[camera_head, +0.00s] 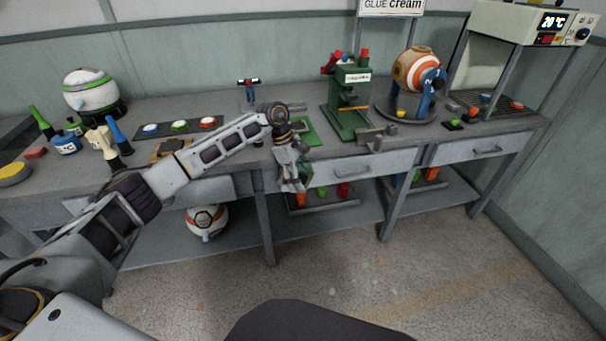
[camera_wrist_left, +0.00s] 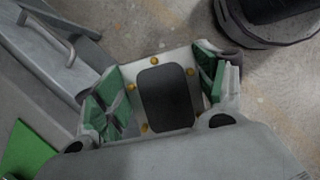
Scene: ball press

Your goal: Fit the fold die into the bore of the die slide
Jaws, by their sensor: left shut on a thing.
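My left gripper (camera_head: 293,184) hangs in front of the bench's front edge, to the left of the green press (camera_head: 350,100). In the left wrist view its green-padded fingers (camera_wrist_left: 160,95) are shut on a pale block with a dark rounded face (camera_wrist_left: 167,98) and small brass studs, which I take to be the fold die. The block is apart from the press, with floor behind it. A grey metal piece (camera_head: 378,135) lies at the bench edge in front of the press; it may be the die slide, but its bore cannot be made out. My right gripper is not in view.
A green mat (camera_head: 304,131) lies on the bench behind my left wrist. Drawers (camera_head: 360,168) line the bench front. A striped ball (camera_head: 414,69) on a blue stand is right of the press. A tray with coloured buttons (camera_head: 180,127) is at left. The floor in front is clear.

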